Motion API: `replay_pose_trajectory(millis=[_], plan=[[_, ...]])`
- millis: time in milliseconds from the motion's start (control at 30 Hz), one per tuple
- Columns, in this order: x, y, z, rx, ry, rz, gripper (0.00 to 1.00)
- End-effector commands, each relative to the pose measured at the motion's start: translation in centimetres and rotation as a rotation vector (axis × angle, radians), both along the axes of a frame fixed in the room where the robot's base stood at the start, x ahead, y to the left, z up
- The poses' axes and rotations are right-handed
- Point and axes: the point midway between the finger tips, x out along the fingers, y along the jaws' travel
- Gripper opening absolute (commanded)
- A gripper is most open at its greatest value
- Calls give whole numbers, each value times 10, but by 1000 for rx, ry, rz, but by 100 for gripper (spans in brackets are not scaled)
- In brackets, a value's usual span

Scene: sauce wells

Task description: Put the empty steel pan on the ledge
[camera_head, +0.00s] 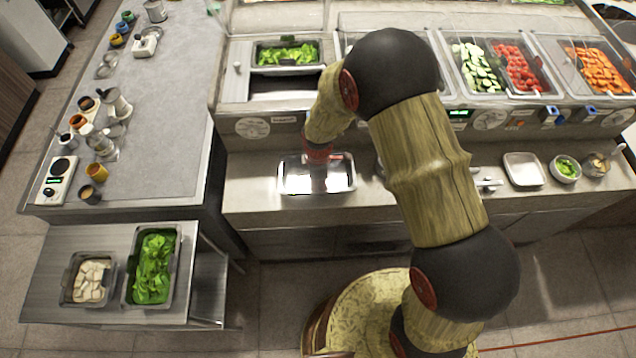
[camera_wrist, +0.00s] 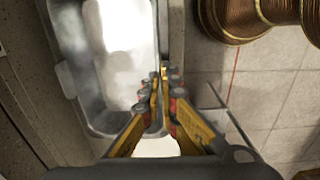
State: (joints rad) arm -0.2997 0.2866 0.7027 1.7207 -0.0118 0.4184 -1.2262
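The empty steel pan (camera_head: 316,184) is bright and shiny inside. In the head view it is at the front ledge (camera_head: 255,190), below the wells; I cannot tell whether it rests there or hangs just above. In the wrist view the pan (camera_wrist: 75,75) fills the left, with its long right rim running between my fingers. My gripper (camera_wrist: 163,85) has its yellow fingers close together around that rim and looks shut on it. In the head view the fingertips are hard to make out against the pan.
A dark open well (camera_head: 285,88) lies in front of a lettuce pan (camera_head: 287,55). To the right on the ledge are a white tray (camera_head: 523,170) and a bowl of greens (camera_head: 565,168). A side table (camera_head: 60,245) at lower left holds pans of lettuce and pale pieces.

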Motion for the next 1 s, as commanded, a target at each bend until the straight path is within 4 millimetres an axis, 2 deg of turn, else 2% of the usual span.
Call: replay_pose_trajectory(millis=[267,300,700,1000], plan=[[0,0,0,0,-1,0,0],[0,0,0,0,-1,0,4],[0,0,-1,0,0,0,26],[0,0,1,0,1,0,26]])
